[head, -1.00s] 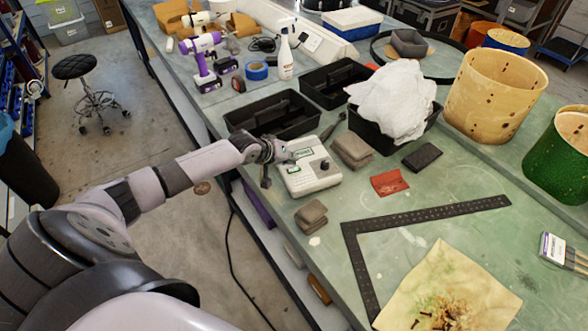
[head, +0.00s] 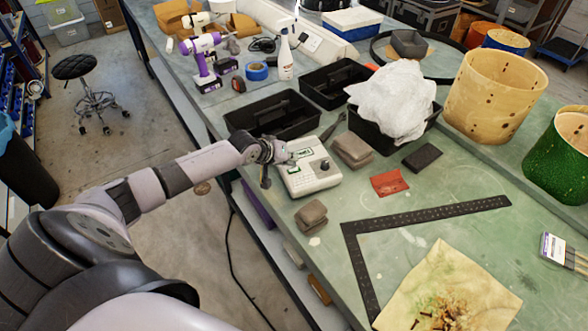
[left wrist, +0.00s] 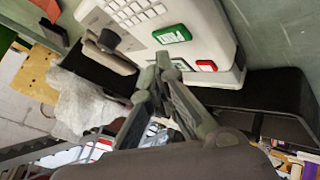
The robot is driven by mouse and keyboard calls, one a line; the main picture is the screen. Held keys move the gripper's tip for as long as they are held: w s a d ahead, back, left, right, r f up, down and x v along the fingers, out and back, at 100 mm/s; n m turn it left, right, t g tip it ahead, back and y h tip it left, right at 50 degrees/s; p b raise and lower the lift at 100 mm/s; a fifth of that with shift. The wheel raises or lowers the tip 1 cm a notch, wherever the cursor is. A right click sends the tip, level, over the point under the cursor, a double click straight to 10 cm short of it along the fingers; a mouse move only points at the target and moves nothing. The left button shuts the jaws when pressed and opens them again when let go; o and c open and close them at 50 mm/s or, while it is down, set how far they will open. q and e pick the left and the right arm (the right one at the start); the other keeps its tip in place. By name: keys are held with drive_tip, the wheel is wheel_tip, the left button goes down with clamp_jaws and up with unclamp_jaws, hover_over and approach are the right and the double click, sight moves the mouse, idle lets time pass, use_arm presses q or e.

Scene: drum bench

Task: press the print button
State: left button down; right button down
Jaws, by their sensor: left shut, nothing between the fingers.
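A pale grey label machine (head: 312,178) sits near the left edge of the green bench, with a dark knob on its top. In the left wrist view, a green button (left wrist: 172,34) with white lettering that seems to read PRINT shows on its panel. A smaller red button (left wrist: 206,66) is beside it. My left gripper (head: 284,158) is shut and empty at the machine's left side, fingers reaching over its panel. In the left wrist view, its fingertips (left wrist: 164,64) lie close to the green button; I cannot tell whether they touch the machine. My right gripper is out of view.
Black trays (head: 272,116) stand behind the machine, one holding white cloth (head: 393,101). Sanding blocks (head: 353,150) and a red cloth (head: 388,183) lie to its right, a grey block (head: 311,215) in front. A black square ruler (head: 430,214) lies farther right.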

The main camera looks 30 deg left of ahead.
sight(291, 168)
use_arm(q)
drive_tip(key=shift+f, duration=0.35)
drive_tip(key=shift+f, duration=0.45)
idle(0.4)
drive_tip(key=shift+r+p, duration=0.8)
drive_tip(key=shift+r, duration=0.15)
wheel_tip(291, 168, up, 6)
drive_tip(key=p, duration=0.5)
drive_tip(key=shift+p, duration=0.4)
idle(0.3)
